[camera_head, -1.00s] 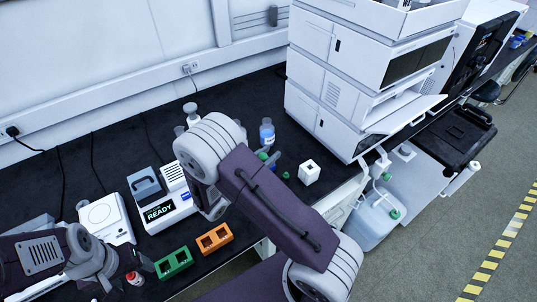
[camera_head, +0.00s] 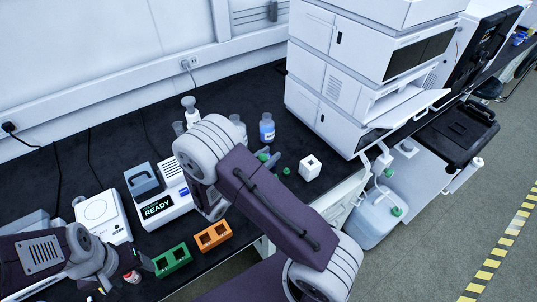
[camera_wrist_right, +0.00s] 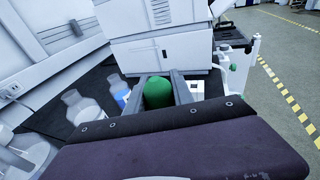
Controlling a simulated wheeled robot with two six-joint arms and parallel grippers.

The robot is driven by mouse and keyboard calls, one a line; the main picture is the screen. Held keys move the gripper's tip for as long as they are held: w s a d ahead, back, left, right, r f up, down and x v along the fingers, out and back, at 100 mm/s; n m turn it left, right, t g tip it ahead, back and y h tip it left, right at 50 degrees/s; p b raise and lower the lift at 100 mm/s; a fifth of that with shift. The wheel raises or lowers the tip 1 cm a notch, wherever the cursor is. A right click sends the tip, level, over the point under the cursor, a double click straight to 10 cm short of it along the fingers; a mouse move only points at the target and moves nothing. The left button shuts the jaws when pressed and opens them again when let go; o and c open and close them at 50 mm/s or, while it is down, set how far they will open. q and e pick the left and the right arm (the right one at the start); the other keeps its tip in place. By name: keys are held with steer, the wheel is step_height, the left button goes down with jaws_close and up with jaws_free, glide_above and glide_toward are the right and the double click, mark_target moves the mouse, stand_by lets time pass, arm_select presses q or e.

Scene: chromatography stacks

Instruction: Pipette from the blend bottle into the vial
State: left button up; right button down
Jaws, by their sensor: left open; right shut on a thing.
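My right gripper (camera_wrist_right: 158,92) is shut on a green rounded thing (camera_wrist_right: 158,95), which looks like a cap or bulb. In the head view its fingers are mostly behind my right arm, with some green (camera_head: 263,156) showing. A bottle with a blue label (camera_head: 267,129) stands just beyond it; it also shows in the right wrist view (camera_wrist_right: 121,93). I cannot tell which bottle is the blend bottle. My left gripper (camera_head: 141,264) is open at the lower left, close to a small red-and-white vial-like container (camera_head: 132,277). No pipette can be made out clearly.
A green rack (camera_head: 172,260) and an orange rack (camera_head: 213,235) stand at the bench's front edge. A READY device (camera_head: 158,209) and a white balance-like device (camera_head: 103,217) stand behind. A white block (camera_head: 310,168) and small green cap (camera_head: 287,171) lie right. The chromatography stack (camera_head: 340,90) blocks the back right.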

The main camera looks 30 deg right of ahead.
step_height(320, 180, down, 7)
steer(key=b, duration=0.5)
steer(key=shift+f, duration=0.1)
steer(key=c, duration=1.7)
jaws_free()
step_height(320, 180, up, 12)
steer(key=p, duration=1.1)
steer(key=shift+r, duration=0.25)
